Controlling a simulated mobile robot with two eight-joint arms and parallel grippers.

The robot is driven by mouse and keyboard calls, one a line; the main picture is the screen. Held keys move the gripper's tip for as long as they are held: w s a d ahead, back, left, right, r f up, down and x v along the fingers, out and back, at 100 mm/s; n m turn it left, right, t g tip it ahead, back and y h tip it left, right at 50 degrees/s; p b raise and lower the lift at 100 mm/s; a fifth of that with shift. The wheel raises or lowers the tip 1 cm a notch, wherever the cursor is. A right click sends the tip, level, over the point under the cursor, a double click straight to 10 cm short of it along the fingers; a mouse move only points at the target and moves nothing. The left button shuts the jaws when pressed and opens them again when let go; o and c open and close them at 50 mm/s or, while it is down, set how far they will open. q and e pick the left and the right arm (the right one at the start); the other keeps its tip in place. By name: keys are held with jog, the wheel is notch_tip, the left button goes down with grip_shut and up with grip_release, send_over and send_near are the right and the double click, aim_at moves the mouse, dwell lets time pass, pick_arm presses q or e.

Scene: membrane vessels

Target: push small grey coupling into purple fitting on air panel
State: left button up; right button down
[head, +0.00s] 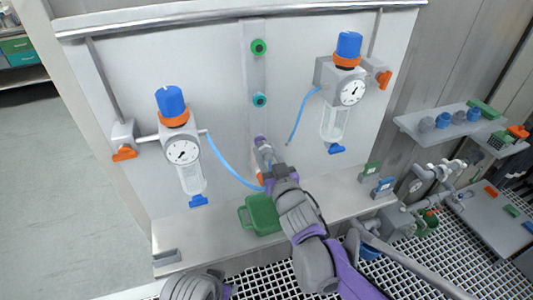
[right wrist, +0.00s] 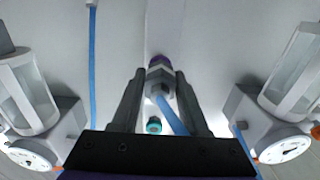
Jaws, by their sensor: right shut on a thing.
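The purple fitting (head: 260,140) is the lowest of three on the vertical strip of the white air panel (head: 225,70). In the right wrist view its purple rim (right wrist: 160,60) shows just beyond the small grey coupling (right wrist: 160,88). My right gripper (head: 267,163) is at the panel just below the purple fitting, its two fingers (right wrist: 160,100) shut around the coupling. The coupling is in line with the fitting and looks close against it; I cannot tell how deep it sits. A blue hose (right wrist: 172,116) runs from the coupling.
A green fitting (head: 259,47) and a teal fitting (head: 260,100) are above. Blue-capped regulators with gauges (head: 182,150) (head: 351,92) flank the strip. A loose blue hose (head: 302,115) hangs on the right. A green tray (head: 262,214) lies on the ledge below.

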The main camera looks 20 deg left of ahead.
jog(key=shift+w+a, duration=0.3)
jog(key=shift+w, duration=0.2)
dwell(0.4)
jog(key=shift+c, duration=1.7)
grip_release()
jog(key=v, duration=1)
jog(key=shift+s+d+b, duration=0.25)
jog(key=shift+s+b, duration=0.05)
jog(key=shift+s, duration=0.05)
